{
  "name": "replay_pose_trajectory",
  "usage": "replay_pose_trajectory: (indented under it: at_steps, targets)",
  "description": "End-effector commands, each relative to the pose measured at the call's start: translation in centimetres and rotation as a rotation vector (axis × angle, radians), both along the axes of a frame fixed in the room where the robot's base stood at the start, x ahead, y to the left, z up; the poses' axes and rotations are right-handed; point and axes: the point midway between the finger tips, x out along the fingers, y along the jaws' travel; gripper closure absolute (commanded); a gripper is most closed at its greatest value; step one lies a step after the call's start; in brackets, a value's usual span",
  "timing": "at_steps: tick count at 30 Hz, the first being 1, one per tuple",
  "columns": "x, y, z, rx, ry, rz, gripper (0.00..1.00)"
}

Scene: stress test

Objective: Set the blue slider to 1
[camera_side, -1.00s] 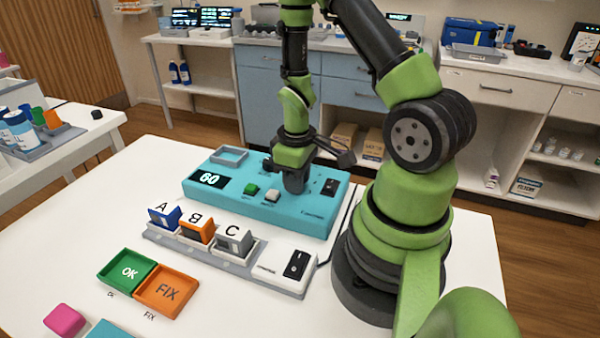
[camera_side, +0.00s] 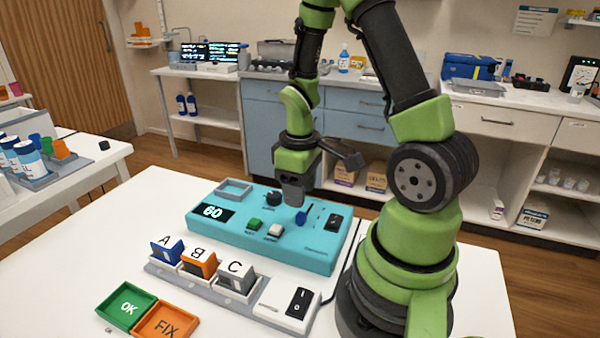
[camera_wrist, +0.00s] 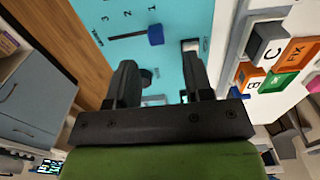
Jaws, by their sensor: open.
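The blue slider (camera_side: 301,217) stands on the teal panel (camera_side: 230,238) in the side view. In the wrist view the blue slider (camera_wrist: 155,35) sits at the end of its dark slot, level with the numeral 1; numerals 2 and 3 lie further left. My gripper (camera_side: 293,194) is just above the panel, behind and slightly left of the slider. In the wrist view my gripper (camera_wrist: 160,75) has its two fingers apart with nothing held between them. The slider is outside the fingers, beyond their tips, and looks untouched.
The panel also carries a black knob (camera_side: 272,198), green button (camera_side: 254,224), pale button (camera_side: 275,230), black rocker switch (camera_side: 333,221) and a display reading 60 (camera_side: 213,212). Lettered blocks A, B and C stand in a rack (camera_side: 205,277) in front. A white switch box (camera_side: 287,304) adjoins it.

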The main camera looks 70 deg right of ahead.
Motion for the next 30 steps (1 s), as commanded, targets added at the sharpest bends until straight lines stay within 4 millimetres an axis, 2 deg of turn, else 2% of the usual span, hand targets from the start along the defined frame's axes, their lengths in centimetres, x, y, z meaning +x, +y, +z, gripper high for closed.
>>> replay_pose_trajectory:
  at_steps: [3,9,26,30]
  targets:
    - [0.1,0.0,1.8,-0.003,-0.005,0.001,0.53]
    - [0.0,0.0,3.5,0.0,0.0,0.001,0.53]
    - [0.1,0.2,4.1,-0.003,-0.01,-0.004,0.53]
    - [0.6,1.6,6.8,-0.021,-0.085,-0.046,0.53]
